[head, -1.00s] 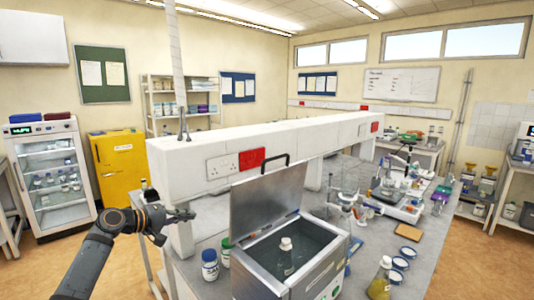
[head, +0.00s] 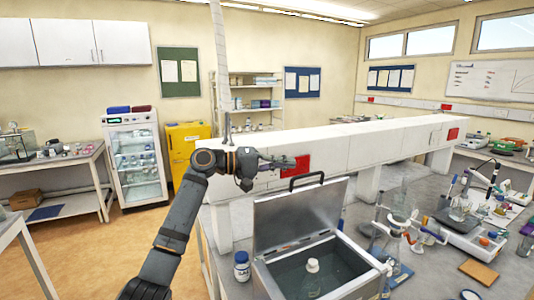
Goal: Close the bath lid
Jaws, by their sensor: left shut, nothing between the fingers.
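The water bath (head: 375,282) is a metal box on the bench, with liquid inside and a white-capped bottle (head: 312,266) standing in it. Its lid (head: 298,218) is a metal plate raised steeply open at the back of the bath, with a dark handle (head: 307,178) along its top edge. My left gripper (head: 284,163) is shut and empty. It appears just above and left of the lid's handle, in front of the white bench shelf; I see no contact with the lid. My right gripper is not in view.
The long white shelf (head: 345,148) with a red panel runs behind the lid. Clamp stands and glassware crowd the bench to the right, around a brown board (head: 478,273).

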